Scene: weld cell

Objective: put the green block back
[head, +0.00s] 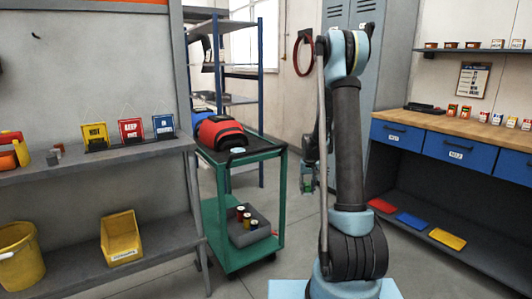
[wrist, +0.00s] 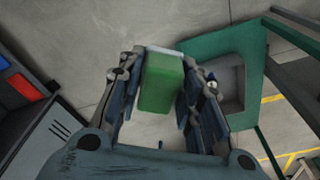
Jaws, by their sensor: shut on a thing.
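The green block (wrist: 162,82) sits between the two fingers of my gripper (wrist: 160,92) in the wrist view, with a pale strip along its upper edge. The fingers press on it from both sides, and grey floor shows beyond. In the head view my gripper (head: 308,182) hangs just left of my upright arm, between the green cart and the blue-drawered bench. It is small there, with a bit of green at its tip. Where the block belongs cannot be told from these views.
A green cart (head: 243,155) carries a red-and-black mask (head: 219,133) on top and a grey bin (head: 262,236) with several cans below. A grey shelf (head: 85,157) holds sign cards at left. A bench (head: 485,131) with blue drawers stands right. Floor between is clear.

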